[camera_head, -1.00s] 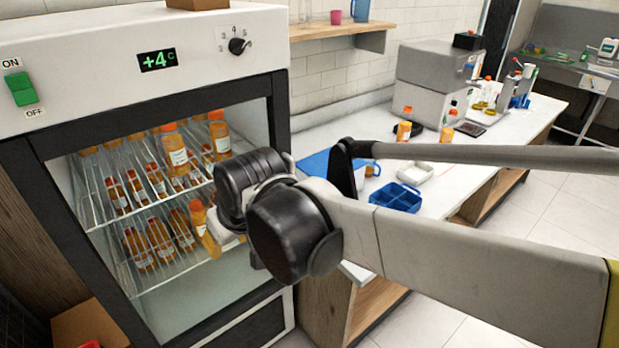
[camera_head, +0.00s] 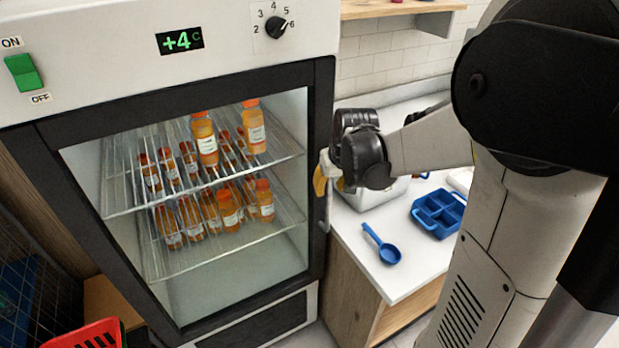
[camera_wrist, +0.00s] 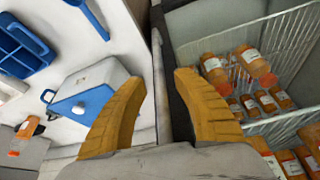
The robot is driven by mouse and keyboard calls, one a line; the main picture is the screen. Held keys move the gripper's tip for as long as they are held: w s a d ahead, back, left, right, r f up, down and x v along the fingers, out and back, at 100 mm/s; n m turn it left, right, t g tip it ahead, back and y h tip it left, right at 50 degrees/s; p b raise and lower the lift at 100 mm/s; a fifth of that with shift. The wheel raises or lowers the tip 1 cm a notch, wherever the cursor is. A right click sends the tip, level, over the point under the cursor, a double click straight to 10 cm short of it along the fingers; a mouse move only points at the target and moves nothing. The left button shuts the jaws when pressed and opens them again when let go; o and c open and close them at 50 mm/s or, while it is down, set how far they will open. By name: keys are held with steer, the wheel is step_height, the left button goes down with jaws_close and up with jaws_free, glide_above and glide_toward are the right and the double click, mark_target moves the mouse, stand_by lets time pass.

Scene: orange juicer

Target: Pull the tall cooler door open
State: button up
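The tall cooler (camera_head: 180,95) fills the left of the head view; its glass door in a dark frame (camera_head: 319,110) looks shut. A slim pale upright handle (camera_head: 325,222) is on the door's right edge. My gripper (camera_head: 321,178) is at that handle, its yellow fingers partly hidden by its own body. In the wrist view my gripper (camera_wrist: 160,82) has its two yellow fingers apart, one on each side of the narrow grey handle bar (camera_wrist: 159,60). A gap shows between fingers and bar; contact cannot be told.
Right of the cooler is a white counter (camera_head: 405,275) with a blue spoon (camera_head: 382,245) and a blue divided tray (camera_head: 438,212). A white and blue box (camera_wrist: 90,95) stands near the fingers. A red basket (camera_head: 88,335) is at lower left. Juice bottles (camera_head: 205,140) fill the racks inside.

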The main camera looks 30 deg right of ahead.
steer(key=shift+x, duration=1.25)
jaws_close()
steer(key=shift+s, duration=0.1)
